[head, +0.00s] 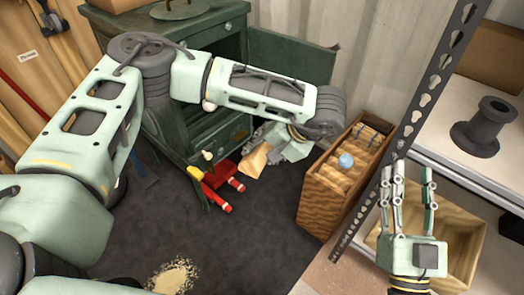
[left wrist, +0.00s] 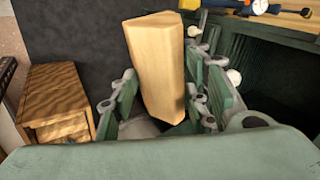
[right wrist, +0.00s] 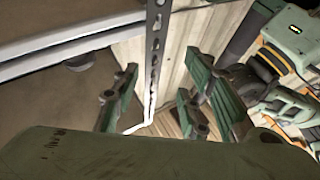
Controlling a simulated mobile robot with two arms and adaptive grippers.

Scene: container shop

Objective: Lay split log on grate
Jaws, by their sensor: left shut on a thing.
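A pale split log (left wrist: 158,65) is between the green finger pads of my left gripper (left wrist: 165,95), which is shut on it. In the head view the log (head: 256,160) shows below the left gripper (head: 270,148), above the dark floor and in front of the dark green cabinet-like unit (head: 193,98). My right gripper (head: 408,178) is empty, with its fingers apart, at the right over a wooden box. I cannot make out a grate; the unit's inside is dark in the left wrist view (left wrist: 275,70) and partly hidden by my left arm in the head view.
An open green door (head: 300,58) stands out from the unit. A wooden crate (head: 325,195) with a light blue ball (head: 346,161) stands right of the log. Red-handled tools (head: 222,180) lie by the unit. A perforated metal post (head: 425,90) stands left of the shelf.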

